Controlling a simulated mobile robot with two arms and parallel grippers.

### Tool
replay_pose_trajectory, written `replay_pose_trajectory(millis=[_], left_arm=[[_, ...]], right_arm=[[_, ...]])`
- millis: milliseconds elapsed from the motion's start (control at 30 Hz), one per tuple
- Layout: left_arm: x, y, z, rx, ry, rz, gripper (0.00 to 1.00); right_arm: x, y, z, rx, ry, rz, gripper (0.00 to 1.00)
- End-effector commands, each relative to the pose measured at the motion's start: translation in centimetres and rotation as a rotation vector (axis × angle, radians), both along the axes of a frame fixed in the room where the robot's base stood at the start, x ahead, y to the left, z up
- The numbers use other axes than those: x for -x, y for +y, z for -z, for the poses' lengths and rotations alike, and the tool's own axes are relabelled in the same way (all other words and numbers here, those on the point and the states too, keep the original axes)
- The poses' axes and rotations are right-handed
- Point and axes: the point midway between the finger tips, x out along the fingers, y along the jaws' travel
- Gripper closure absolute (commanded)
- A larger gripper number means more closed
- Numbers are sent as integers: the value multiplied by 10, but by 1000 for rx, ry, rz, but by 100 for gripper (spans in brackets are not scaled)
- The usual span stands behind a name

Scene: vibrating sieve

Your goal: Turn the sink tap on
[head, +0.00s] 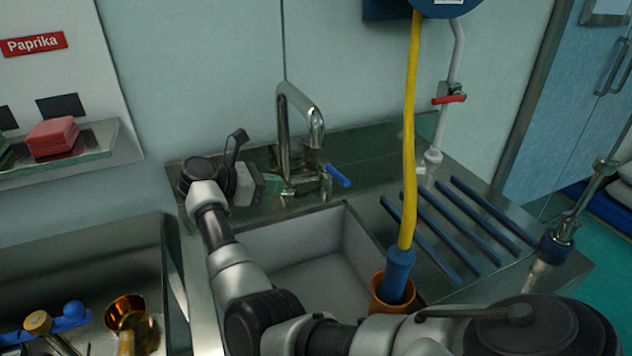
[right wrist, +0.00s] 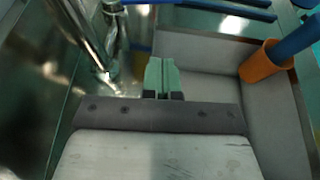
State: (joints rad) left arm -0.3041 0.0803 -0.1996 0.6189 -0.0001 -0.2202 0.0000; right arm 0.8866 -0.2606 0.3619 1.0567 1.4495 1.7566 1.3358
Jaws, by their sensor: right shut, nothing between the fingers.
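The sink tap (head: 302,105) is a chrome spout bent over at the top, standing at the back of the sink (head: 262,236). Its blue lever (head: 338,176) sticks out to the right of the tap's base. My right gripper (head: 279,187) is shut and empty, just left of the tap's base in the head view. In the right wrist view, its green fingers (right wrist: 161,77) are together, with the chrome tap (right wrist: 88,38) to their upper left. Whether the fingers touch the tap is unclear. My left gripper is out of view.
A yellow hose (head: 409,130) hangs down to a blue nozzle in an orange-brown holder (head: 379,291) at the sink's right edge. A ribbed drainboard (head: 470,225) lies to the right. A red-handled valve (head: 450,98) sits on a wall pipe. A shelf (head: 95,150) holds sponges at left.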

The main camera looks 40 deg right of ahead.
Motion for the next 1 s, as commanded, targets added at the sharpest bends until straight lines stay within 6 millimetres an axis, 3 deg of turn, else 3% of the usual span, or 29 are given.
replay_pose_trajectory(millis=[167,533,633,800,1000], left_arm=[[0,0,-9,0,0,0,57],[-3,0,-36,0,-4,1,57],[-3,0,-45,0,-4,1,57],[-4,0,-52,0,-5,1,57],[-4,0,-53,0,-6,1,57]], right_arm=[[6,-19,5,2,3,3,100],[26,-89,32,3,3,3,100],[30,-105,28,4,0,3,100],[34,-121,28,2,1,2,100],[35,-126,28,1,1,1,100]])
